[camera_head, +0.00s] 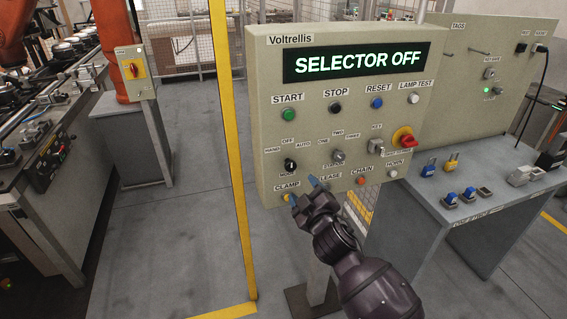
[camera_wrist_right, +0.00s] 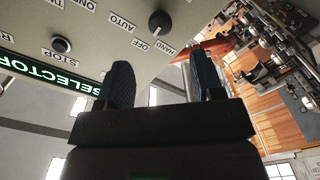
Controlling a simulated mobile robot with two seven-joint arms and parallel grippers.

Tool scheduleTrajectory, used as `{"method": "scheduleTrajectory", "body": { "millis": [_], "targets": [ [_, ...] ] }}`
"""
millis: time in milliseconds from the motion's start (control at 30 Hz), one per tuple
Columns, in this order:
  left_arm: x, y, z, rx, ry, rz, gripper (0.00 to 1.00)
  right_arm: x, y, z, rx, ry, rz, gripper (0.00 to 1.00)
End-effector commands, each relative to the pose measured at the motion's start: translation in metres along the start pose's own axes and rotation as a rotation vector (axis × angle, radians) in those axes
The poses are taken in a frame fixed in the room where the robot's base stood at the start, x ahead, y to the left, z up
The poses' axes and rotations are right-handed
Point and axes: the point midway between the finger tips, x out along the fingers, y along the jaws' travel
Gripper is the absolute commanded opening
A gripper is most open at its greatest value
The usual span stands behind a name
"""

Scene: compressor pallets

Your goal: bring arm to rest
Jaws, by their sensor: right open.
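My right gripper (camera_head: 304,190) is in front of the lower edge of the Voltrellis control panel (camera_head: 265,110), close to the CLAMP and RELEASE labels. It is open and empty. Its two blue-tipped fingers also show apart in the right wrist view (camera_wrist_right: 163,85), with the panel face beyond them. The panel's display (camera_head: 357,62) reads SELECTOR OFF. The black mode selector knob (camera_head: 290,165) sits above the gripper and also shows in the right wrist view (camera_wrist_right: 160,24). The gripper partly hides the lower row of controls. My left gripper is not in view.
A grey table (camera_head: 470,215) with blue and yellow padlocks (camera_head: 452,163) stands right of the panel. A yellow post (camera_head: 236,150) rises at its left. A workbench with parts (camera_head: 60,90) and an orange robot arm (camera_head: 108,45) are far left. Grey floor (camera_head: 180,230) between is clear.

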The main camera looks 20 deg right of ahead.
Motion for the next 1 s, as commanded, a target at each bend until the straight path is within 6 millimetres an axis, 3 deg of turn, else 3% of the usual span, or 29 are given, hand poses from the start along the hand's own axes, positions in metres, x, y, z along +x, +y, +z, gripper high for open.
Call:
{"method": "scheduleTrajectory", "body": {
  "millis": [333, 467, 767, 1000],
  "targets": [
    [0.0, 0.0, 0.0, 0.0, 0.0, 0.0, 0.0, -0.002, 0.0, -0.009, 0.133, 0.026, -0.037, 0.61],
    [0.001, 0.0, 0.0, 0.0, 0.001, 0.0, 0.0, -0.021, -0.01, 0.009, 0.255, -0.004, -0.077, 0.61],
    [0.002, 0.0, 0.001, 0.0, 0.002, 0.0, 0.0, -0.095, -0.046, 0.077, 0.494, -0.154, -0.151, 0.61],
    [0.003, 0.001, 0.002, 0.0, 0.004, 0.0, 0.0, -0.188, -0.079, 0.144, 0.654, -0.346, -0.18, 0.61]
  ]
}}
